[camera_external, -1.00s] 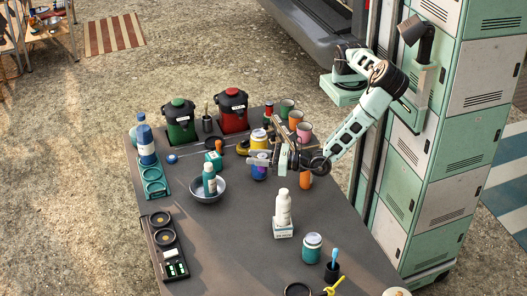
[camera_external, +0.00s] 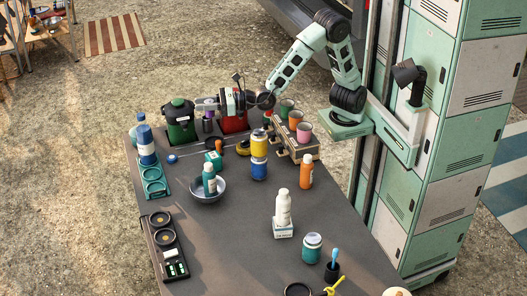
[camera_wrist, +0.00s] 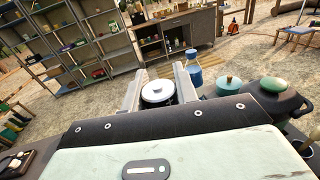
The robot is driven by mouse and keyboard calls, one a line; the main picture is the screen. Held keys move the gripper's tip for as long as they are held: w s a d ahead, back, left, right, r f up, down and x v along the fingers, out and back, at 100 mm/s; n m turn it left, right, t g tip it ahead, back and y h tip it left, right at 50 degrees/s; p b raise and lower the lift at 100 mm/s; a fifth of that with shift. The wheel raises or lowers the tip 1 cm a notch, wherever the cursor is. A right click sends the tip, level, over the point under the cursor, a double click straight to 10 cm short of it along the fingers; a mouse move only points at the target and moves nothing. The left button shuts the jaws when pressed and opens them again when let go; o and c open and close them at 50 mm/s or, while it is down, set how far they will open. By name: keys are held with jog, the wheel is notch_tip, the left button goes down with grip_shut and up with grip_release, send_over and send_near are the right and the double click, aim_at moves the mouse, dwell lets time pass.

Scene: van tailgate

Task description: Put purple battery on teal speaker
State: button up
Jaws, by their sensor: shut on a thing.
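My gripper (camera_external: 208,105) is at the back left of the table, beside the green cooker. In the wrist view a round, pale top (camera_wrist: 158,92) sits between the two fingers. A small teal box (camera_external: 213,158), which may be the teal speaker, stands on the table in front of my gripper. An orange thing (camera_external: 218,146) is at its back edge; I cannot tell whether it rests on it.
The green cooker (camera_external: 180,125) and red cooker (camera_external: 234,122) stand close to my gripper. A metal bowl with a bottle (camera_external: 210,183) is in front of the teal box. A yellow jar (camera_external: 259,143) stands on a blue jar (camera_external: 259,170). The table's centre-left is clear.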

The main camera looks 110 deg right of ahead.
jog(key=b, duration=0.2)
send_over(208, 155)
notch_tip(208, 155, down, 17)
jog(key=shift+a+f, duration=0.1)
jog(key=shift+f, duration=0.1)
jog(key=shift+f, duration=0.2)
jog(key=o, duration=1.1)
jog(key=shift+c, duration=0.2)
jog(key=shift+r, duration=0.2)
jog(key=v, duration=0.3)
jog(key=shift+s+a, duration=0.1)
jog(key=shift+s, duration=0.05)
notch_tip(208, 155, up, 7)
jog(key=shift+p, duration=0.3)
